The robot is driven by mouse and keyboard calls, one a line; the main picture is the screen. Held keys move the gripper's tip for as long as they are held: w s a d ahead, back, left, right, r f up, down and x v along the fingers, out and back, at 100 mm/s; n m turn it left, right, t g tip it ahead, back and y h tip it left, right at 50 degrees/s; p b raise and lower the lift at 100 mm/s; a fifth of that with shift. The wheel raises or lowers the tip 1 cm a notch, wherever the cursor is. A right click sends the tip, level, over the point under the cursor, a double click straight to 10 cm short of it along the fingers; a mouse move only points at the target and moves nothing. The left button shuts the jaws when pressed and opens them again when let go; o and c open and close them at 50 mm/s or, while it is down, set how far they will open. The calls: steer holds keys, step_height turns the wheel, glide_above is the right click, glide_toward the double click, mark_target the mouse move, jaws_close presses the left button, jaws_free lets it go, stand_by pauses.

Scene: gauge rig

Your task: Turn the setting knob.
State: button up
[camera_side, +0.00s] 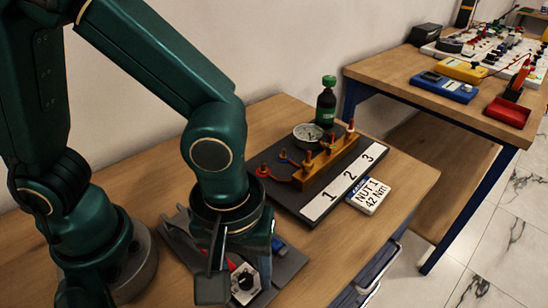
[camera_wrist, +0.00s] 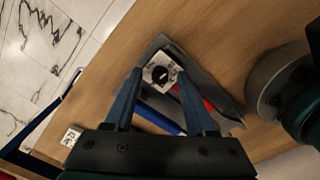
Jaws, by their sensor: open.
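The setting knob (camera_side: 243,283) is a round black knob with a pale mark, on a small white square plate. It lies on a grey tray (camera_side: 288,268) near the table's front edge in the side view. In the wrist view the knob (camera_wrist: 160,74) shows between the fingertips. My gripper (camera_side: 241,272) points down over it, and in the wrist view my gripper (camera_wrist: 160,82) has one blue finger on each side of the plate. The jaws are open and hold nothing. I cannot tell how high the fingertips are above the knob.
A red part (camera_wrist: 208,104) and a blue bar (camera_wrist: 160,119) lie beside the knob. A card (camera_side: 369,195) reads "NUT 1 42 Nm". A bottle (camera_side: 326,105) stands behind.

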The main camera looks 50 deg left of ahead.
jaws_close()
stand_by(0.3)
steer(key=m, duration=0.5)
steer(key=shift+m, duration=0.4)
steer(key=m, duration=0.6)
steer(key=shift+a, duration=0.1)
steer(key=m, duration=0.6)
steer(key=shift+m+g, duration=0.3)
steer(key=m, duration=0.5)
steer(key=shift+m, duration=0.3)
